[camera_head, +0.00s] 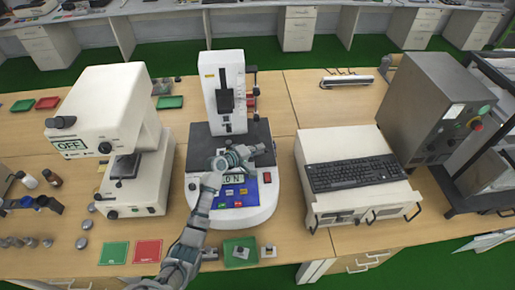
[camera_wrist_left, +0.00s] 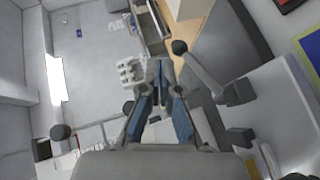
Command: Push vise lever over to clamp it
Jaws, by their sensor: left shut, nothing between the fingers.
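The white test machine (camera_head: 235,205) stands mid-table, with a tall white column (camera_head: 214,75), a dark base plate and a front panel reading partly "0 N". Small dark and red parts (camera_head: 251,101) sit at the column's right side; I cannot make out the vise or its lever clearly there. In the left wrist view a grey lever (camera_wrist_left: 202,73) with a black ball knob lies just right of the fingertips, apart from them in the picture. My left gripper (camera_head: 265,149) is over the machine's base, partly covering the display; its fingers (camera_wrist_left: 160,82) are shut and empty. My right gripper is out of view.
A white tester marked "OFF" (camera_head: 95,110) stands to the left. A white unit with a black keyboard (camera_head: 352,173) and a grey cabinet (camera_head: 430,105) stand to the right. Green (camera_head: 114,252) and red (camera_head: 148,251) trays lie at the table's front edge.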

